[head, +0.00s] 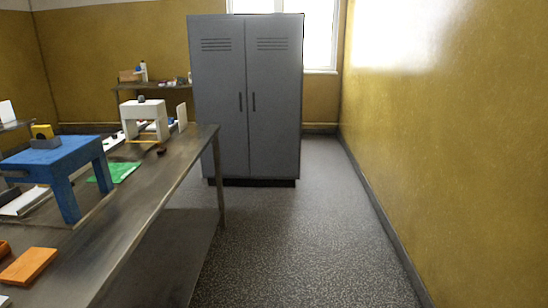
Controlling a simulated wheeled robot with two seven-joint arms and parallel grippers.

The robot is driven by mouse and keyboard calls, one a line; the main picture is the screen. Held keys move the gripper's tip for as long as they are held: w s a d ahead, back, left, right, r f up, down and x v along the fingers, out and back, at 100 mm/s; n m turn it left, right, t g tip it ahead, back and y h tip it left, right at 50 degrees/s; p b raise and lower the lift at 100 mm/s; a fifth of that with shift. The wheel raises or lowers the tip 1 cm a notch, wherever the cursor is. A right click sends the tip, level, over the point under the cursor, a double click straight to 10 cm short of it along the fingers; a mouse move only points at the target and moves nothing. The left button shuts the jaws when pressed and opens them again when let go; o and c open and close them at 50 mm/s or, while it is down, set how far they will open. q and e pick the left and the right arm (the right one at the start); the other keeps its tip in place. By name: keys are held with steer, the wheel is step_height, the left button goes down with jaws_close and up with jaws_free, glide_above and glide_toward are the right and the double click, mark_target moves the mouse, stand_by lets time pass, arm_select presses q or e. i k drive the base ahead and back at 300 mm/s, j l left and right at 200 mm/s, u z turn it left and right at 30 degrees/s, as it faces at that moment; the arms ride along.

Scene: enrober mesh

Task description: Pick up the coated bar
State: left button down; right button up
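No thing in the head view can be told for certain as the coated bar. A small dark brown piece (161,151) lies on the metal table (128,210) near its right edge, beside a white arch-shaped stand (146,111); it is too small to identify. An orange block (28,266) lies at the table's near left part, with a darker orange-brown piece (3,247) cut off by the picture's left edge. Neither of my grippers is in view.
A blue stand (58,156) with a yellow and grey device (44,136) stands on the table. A green sheet (118,171) lies behind it. A grey locker (247,95) stands at the back. The speckled floor (300,230) right of the table is clear up to the yellow wall (440,140).

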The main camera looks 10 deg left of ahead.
mark_target(162, 150)
steer(key=i+u, duration=0.25)
steer(key=i, duration=0.75)
steer(key=i+l+u, duration=0.25)
steer(key=i, duration=0.75)
steer(key=i+l+u, duration=0.1)
steer(key=i+u, duration=0.35)
steer(key=i+l+u, duration=0.2)
steer(key=u, duration=0.2)
steer(key=i+l+u, duration=0.7)
steer(key=u, duration=0.15)
steer(key=i+l+u, duration=0.15)
steer(key=l+u, duration=0.3)
steer(key=l, duration=0.1)
